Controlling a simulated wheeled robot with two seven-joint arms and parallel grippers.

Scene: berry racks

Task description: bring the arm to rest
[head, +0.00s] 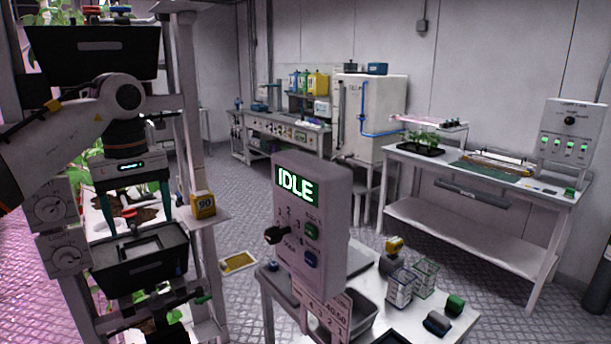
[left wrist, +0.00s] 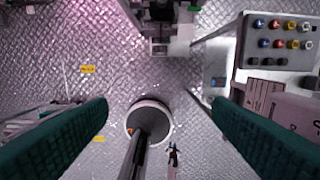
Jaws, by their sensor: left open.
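My left arm (head: 60,135) comes in from the left in the head view. Its left gripper (head: 138,214) points down in front of the plant rack, over a black tray (head: 140,268). The two green fingers are wide apart and I see nothing held between them. In the left wrist view the left gripper (left wrist: 160,103) shows its fingers spread at both sides, with metal floor (left wrist: 120,65) beyond. My right gripper is in neither view.
A control box reading IDLE (head: 312,208) stands on a white table (head: 410,325) right of the rack post (head: 190,110). A yellow "90" block (head: 203,205) sits on a ledge close to the gripper. Open floor (head: 235,235) lies behind.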

